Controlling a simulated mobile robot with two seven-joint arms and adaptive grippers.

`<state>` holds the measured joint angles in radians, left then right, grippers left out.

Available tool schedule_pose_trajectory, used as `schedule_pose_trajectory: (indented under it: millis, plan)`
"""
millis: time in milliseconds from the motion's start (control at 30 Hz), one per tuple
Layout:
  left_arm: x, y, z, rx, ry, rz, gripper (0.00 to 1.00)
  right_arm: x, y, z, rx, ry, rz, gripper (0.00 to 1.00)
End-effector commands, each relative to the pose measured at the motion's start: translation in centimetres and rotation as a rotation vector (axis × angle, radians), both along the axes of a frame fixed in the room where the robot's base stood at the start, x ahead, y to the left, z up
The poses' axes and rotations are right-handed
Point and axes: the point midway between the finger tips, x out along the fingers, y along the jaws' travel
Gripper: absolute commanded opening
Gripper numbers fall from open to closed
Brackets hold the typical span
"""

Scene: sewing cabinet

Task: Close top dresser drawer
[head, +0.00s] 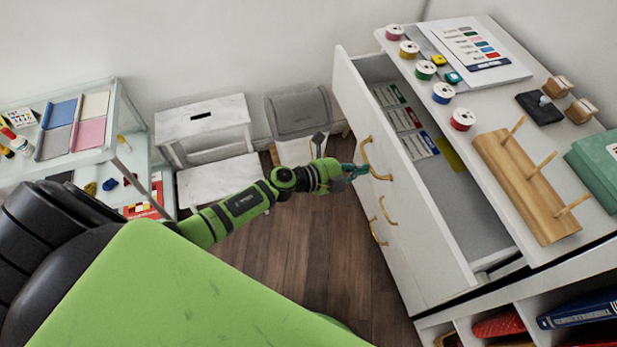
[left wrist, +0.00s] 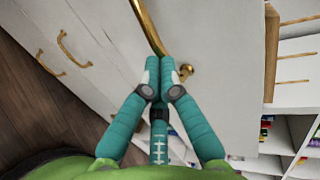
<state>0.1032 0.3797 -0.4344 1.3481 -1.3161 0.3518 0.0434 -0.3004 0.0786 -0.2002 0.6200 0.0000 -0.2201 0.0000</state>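The top dresser drawer (head: 400,190) stands pulled out from the white dresser (head: 500,85), showing its inside. Its brass handle (head: 367,154) is on the drawer front; the handle also shows in the left wrist view (left wrist: 148,25). My left gripper (head: 362,171) is at the lower end of this handle. In the left wrist view, the teal fingers (left wrist: 161,68) are together, their tips overlapping the handle's bend close to the drawer front. I cannot tell whether the handle is pinched between them. My right gripper is not in view.
Colored label cards (head: 405,119) lie inside the drawer. Thread spools (head: 443,93) and a wooden peg rack (head: 522,185) stand on the dresser top. A white step stool (head: 205,120) is by the wall, and a shelf cart (head: 120,95) is at left. Wooden floor lies open below the arm.

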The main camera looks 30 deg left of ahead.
Motion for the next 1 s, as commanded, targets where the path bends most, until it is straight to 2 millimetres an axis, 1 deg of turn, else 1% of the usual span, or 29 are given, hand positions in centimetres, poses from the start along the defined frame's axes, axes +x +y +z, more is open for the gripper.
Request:
schedule_pose_trajectory:
  millis: [33, 300, 500, 733, 1000]
  plan:
    - [1.0, -1.0, 0.1, -0.001, -0.003, 0.0, 0.0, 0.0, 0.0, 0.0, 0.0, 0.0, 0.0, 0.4]
    - [5.5, -5.5, -0.1, -0.001, -0.002, 0.0, 0.0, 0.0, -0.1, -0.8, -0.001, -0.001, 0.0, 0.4]
    - [8.0, -8.0, -0.1, -0.002, -0.001, 0.001, 0.0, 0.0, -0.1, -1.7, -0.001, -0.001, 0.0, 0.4]
    - [9.5, -9.5, -0.1, 0.0, 0.0, 0.001, 0.0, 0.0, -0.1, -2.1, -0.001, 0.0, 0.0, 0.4]
    - [9.8, -9.9, 0.0, -0.002, 0.0, 0.001, 0.0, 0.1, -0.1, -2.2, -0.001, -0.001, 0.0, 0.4]
